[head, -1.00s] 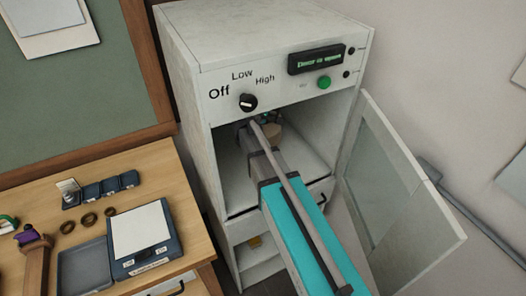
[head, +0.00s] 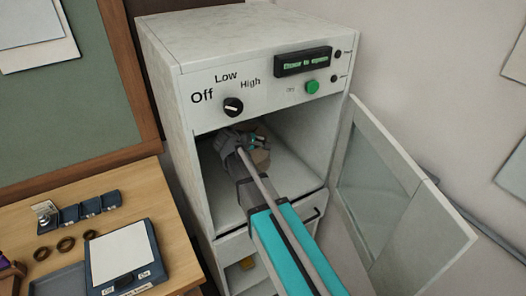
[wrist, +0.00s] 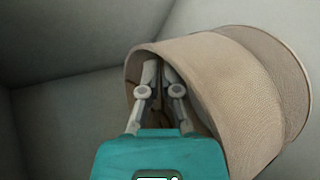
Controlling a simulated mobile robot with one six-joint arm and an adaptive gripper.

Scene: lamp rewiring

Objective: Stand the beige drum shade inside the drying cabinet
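The beige drum shade (head: 260,158) is inside the drying cabinet (head: 203,170), in its open upper compartment. My gripper (head: 246,142) reaches in through the doorway and covers part of the shade's left side. In the wrist view the shade (wrist: 225,95) fills the right half, its curved outer wall and rim plain to see. My gripper's two fingers (wrist: 160,80) are close together inside the curve of the near rim, with a narrow dark gap between them. Whether the wall is pinched there cannot be told. The shade's underside and its contact with the floor are hidden.
The cabinet door (head: 395,200) with its glass pane stands open at the right. A dial (head: 233,107), a green button (head: 312,87) and a lit display (head: 303,61) are on the front. A wooden bench (head: 150,200) with a scale (head: 125,262) is at the left.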

